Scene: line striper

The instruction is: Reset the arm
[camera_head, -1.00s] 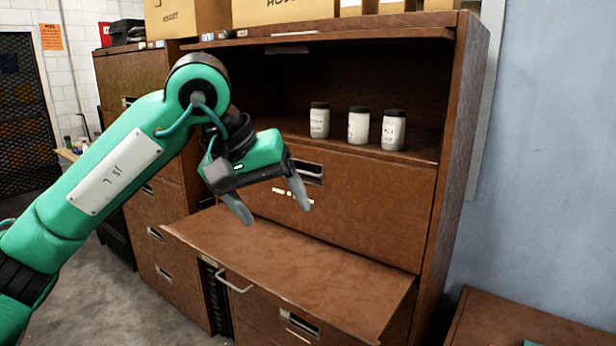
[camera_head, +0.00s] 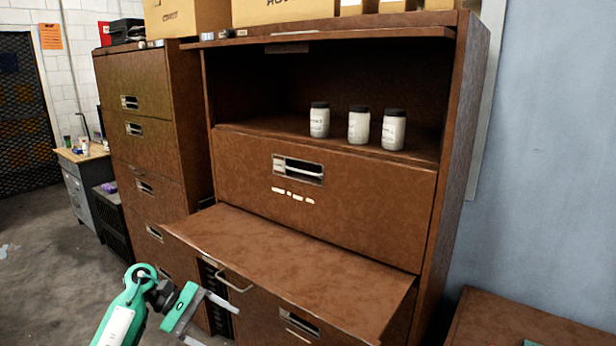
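My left arm shows at the bottom left of the head view. Its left gripper (camera_head: 209,318) is low, in front of the lower drawers of the brown cabinet (camera_head: 330,206). Its two grey fingers are spread apart with nothing between them.
Three white jars with dark lids, a left one (camera_head: 319,120), a middle one (camera_head: 358,126) and a right one (camera_head: 393,130), stand in the open upper compartment. A brown shelf (camera_head: 290,262) juts out below. Cardboard boxes (camera_head: 283,10) sit on top. Floor at left is clear.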

